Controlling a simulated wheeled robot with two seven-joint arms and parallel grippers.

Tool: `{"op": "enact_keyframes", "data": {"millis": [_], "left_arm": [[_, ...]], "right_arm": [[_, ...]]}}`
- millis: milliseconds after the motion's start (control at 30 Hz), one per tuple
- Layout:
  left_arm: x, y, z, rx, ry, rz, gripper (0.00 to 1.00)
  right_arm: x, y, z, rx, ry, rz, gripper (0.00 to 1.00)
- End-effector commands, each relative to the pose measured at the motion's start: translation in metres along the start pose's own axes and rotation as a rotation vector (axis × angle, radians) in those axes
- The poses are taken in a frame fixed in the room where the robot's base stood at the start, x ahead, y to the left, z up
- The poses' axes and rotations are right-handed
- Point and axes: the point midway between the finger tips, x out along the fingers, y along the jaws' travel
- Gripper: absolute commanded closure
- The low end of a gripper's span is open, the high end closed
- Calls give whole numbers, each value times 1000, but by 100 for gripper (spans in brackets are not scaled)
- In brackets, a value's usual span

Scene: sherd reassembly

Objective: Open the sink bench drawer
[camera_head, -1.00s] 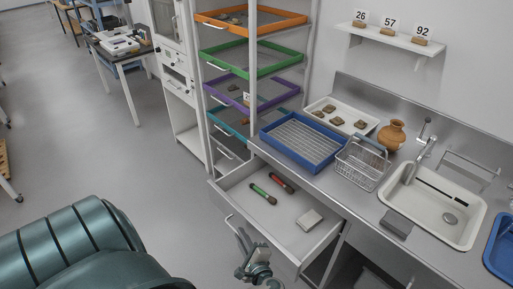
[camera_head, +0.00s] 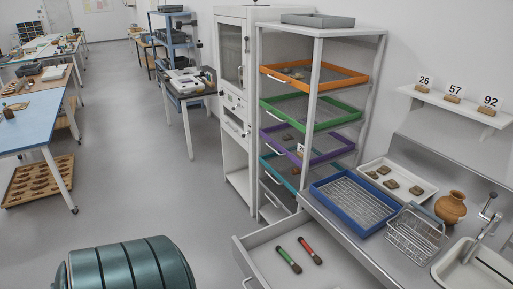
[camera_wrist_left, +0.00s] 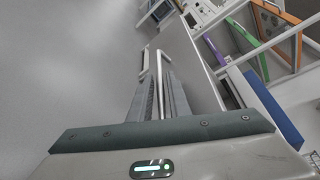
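The sink bench drawer (camera_head: 268,250) stands pulled out below the left end of the metal bench, cut off at the bottom of the head view. A green tool (camera_head: 289,261) and a red tool (camera_head: 310,250) lie inside. The drawer's handle (camera_head: 246,283) just shows at the lower edge, and it is also in the left wrist view (camera_wrist_left: 146,62). My left gripper (camera_wrist_left: 160,78) is out of the head view. In the wrist view its fingers are apart, with the pale handle bar showing in the gap; contact is unclear. My right gripper is not in view.
A blue rack tray (camera_head: 330,213), a wire basket (camera_head: 405,240), a tray of sherds (camera_head: 425,190) and a jug (camera_head: 450,207) stand on the bench. A shelf rack (camera_head: 318,85) with coloured trays stands behind the drawer.

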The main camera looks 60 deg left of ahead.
Motion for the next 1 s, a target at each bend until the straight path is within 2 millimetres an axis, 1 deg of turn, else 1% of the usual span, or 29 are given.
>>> {"op": "enact_keyframes", "data": {"millis": [367,567,767,1000], "left_arm": [[-2,0,0,0,0,-1,84],[-16,1,-1,-1,2,-1,84],[-47,3,-2,-2,2,1,84],[-96,4,-2,0,2,3,84]], "right_arm": [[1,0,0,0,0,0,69],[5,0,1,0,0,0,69],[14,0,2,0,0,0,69],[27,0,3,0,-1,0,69]]}}
